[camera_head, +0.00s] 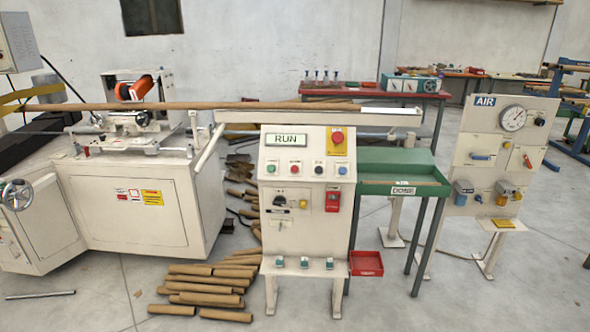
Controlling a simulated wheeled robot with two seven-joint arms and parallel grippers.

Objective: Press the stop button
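The cream control panel (270,232) stands upright near the middle of the head view. Its display (287,140) reads RUN. Below the display is a row of small buttons: a green button (270,168), a red button (294,168), a black one (318,168) and a blue one (342,169). A large red mushroom button (338,137) sits on a yellow plate at the upper right of the panel. The small labels are too small to read, so I cannot tell which is marked stop. Nothing covers the buttons. Neither of my grippers shows.
The winding machine (130,205) stands left, a long brown tube (220,105) running along it. Several brown tubes (205,290) lie on the floor left of the panel. A green tray table (400,170) stands right, with an AIR panel (490,145) beyond it.

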